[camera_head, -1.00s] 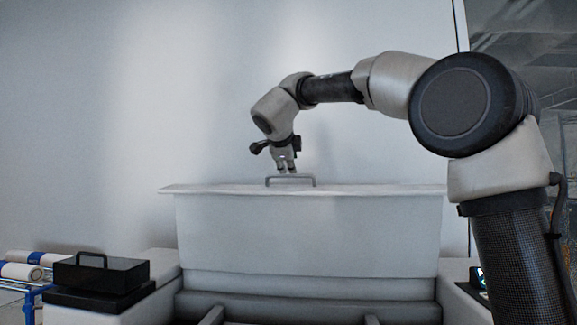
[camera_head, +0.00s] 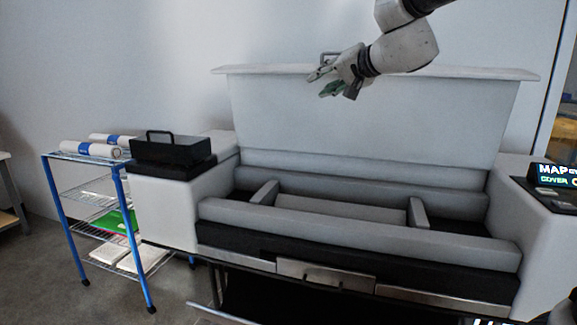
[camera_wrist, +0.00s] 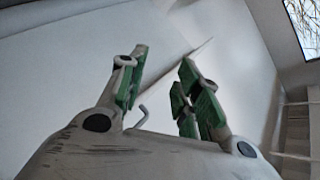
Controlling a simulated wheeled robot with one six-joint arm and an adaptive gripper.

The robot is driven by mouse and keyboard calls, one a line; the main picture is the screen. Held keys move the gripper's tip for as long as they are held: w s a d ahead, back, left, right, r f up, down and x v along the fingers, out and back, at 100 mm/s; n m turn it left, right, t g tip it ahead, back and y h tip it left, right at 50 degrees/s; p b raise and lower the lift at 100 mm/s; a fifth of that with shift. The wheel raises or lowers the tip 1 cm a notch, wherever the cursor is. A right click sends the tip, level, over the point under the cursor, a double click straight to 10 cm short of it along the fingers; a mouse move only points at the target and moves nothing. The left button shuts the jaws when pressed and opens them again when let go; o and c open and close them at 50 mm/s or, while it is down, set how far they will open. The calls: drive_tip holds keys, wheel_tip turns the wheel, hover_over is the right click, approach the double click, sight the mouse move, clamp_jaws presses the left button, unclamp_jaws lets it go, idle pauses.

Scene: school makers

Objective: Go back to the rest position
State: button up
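My gripper (camera_head: 322,82) is in front of the raised light-grey cover of a large printer, near the cover's top edge. The cover (camera_head: 370,115) stands up behind the printer body. Its grey handle (camera_head: 330,56) shows on the top edge just behind my gripper, apart from it as far as I can tell. The handle also shows in part between the fingers in the wrist view (camera_wrist: 142,116).
A blue-framed wire rack (camera_head: 62,200) with white rolls (camera_head: 90,150) stands at the left. A black box with a handle (camera_head: 172,152) sits on the printer's left end. A small lit display (camera_head: 556,175) is on the right end. The printer's open bay (camera_head: 340,206) lies below.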

drive_tip(key=s+d+f+n+g+h, duration=0.1)
drive_tip(key=s+d+f+g+h, duration=0.1)
drive_tip(key=s+d+f, duration=0.5)
drive_tip(key=s+d+f+n+g+h, duration=0.1)
drive_tip(key=s+d+f+g+h, duration=0.2)
drive_tip(key=s+d+f, duration=0.4)
drive_tip(key=s+d+f+n+g+h, duration=0.1)
drive_tip(key=s+d+f+g+h, duration=0.2)
drive_tip(key=s+d+f, duration=0.4)
drive_tip(key=s+d, duration=0.6)
drive_tip(key=s, duration=0.6)
drive_tip(key=shift+s+f+n, duration=0.2)
drive_tip(key=shift+s+n, duration=0.2)
